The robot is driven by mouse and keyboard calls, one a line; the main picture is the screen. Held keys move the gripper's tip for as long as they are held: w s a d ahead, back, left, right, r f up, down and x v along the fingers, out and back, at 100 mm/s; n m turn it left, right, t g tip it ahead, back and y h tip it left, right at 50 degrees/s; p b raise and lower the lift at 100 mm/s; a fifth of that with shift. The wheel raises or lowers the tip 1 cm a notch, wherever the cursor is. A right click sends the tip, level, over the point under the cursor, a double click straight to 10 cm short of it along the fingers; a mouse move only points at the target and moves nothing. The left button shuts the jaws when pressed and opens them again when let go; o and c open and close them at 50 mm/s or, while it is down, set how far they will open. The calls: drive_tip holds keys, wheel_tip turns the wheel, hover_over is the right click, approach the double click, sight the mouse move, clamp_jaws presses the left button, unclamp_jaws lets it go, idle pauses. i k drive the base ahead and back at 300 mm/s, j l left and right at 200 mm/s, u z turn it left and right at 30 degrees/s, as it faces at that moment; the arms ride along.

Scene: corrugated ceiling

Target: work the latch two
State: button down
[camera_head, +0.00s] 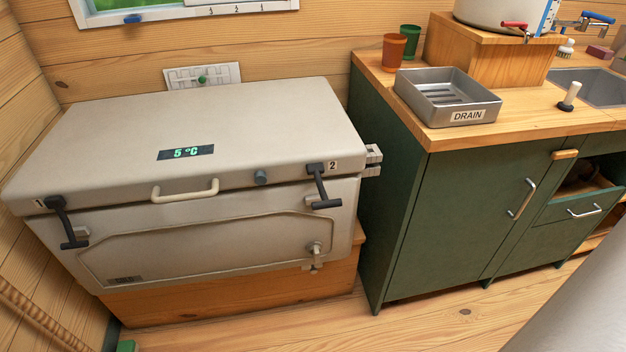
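A large beige cooler chest (200,120) stands at the left against the wooden wall, with its lid shut. Latch two (322,187) is a black T-shaped strap at the right of its front, beside a "2" label (333,165); it hangs down from the lid over the front wall. Whether its lower end is hooked on its catch is hard to tell. Latch one (65,222) is a matching black strap at the left, beside a "1". A pale handle (186,190) sits between them on the lid's front edge. My gripper is not in view.
The cooler rests on a wooden base (240,292). A green cabinet (470,200) stands close to its right, carrying a metal drain tray (447,97), two cups and a sink (590,86). A tap (315,248) juts from the cooler's lower front. Bare floor (420,325) lies in front.

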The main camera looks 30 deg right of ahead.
sight(315, 170)
drive_tip(key=k+z, duration=0.2)
drive_tip(key=z, duration=0.2)
drive_tip(key=k+l+z, duration=0.1)
drive_tip(key=z, duration=0.3)
drive_tip(key=k+l+z, duration=0.2)
drive_tip(key=z, duration=0.2)
drive_tip(key=k+l, duration=0.05)
drive_tip(key=k, duration=0.05)
